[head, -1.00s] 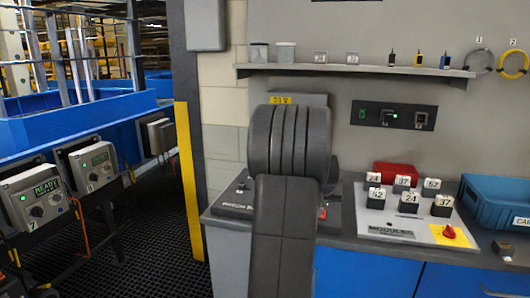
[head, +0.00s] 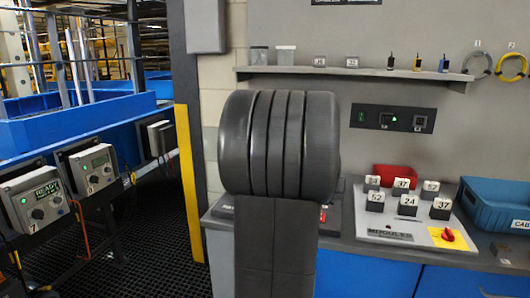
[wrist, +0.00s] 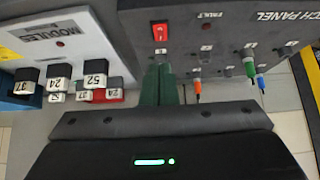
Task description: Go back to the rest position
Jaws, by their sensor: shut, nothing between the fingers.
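In the wrist view my gripper (wrist: 159,70) is shut with nothing between its dark green fingers. Its fingertips show in front of a grey patch panel (wrist: 225,57), close below a red switch (wrist: 160,32); I cannot tell the gap. Orange (wrist: 197,90), green (wrist: 249,67) and blue (wrist: 261,82) plugs show on the panel to the right. In the head view my arm's dark links stand large in the middle and hide the gripper and most of the panel.
The modules board (head: 397,226) holds several numbered blocks on the worktop, with a red bin (head: 395,173) behind and a blue bin (head: 488,206) to its right. A shelf (head: 350,71) runs above. A yellow post (head: 189,180) and control boxes (head: 33,197) stand left.

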